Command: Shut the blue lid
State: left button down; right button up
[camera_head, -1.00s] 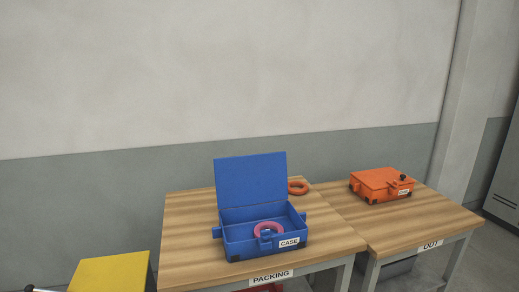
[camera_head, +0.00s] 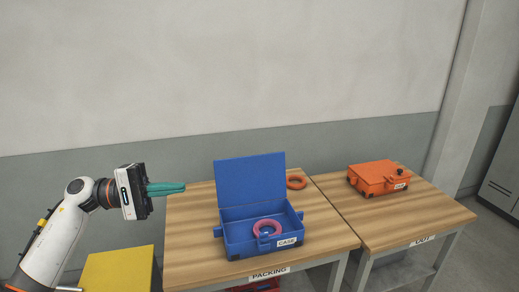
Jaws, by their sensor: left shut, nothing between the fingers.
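The blue lid (camera_head: 250,180) stands open, roughly upright, at the back of the blue case (camera_head: 240,241) on the packing table. A pink ring (camera_head: 267,229) lies inside the case. The case has a white label reading CASE on its front. My left gripper (camera_head: 184,188) is shut and empty, with its teal fingers pointing right. In the picture it is left of the lid and apart from it. My right gripper is not in view.
The packing table (camera_head: 185,255) also bears an orange ring (camera_head: 297,182) behind the case. A shut orange case (camera_head: 374,180) sits on the OUT table (camera_head: 412,221) at the right. A yellow block-like object (camera_head: 118,270) is at the lower left.

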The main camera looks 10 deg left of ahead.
aim_at(258, 177)
jog(key=i, duration=1.85)
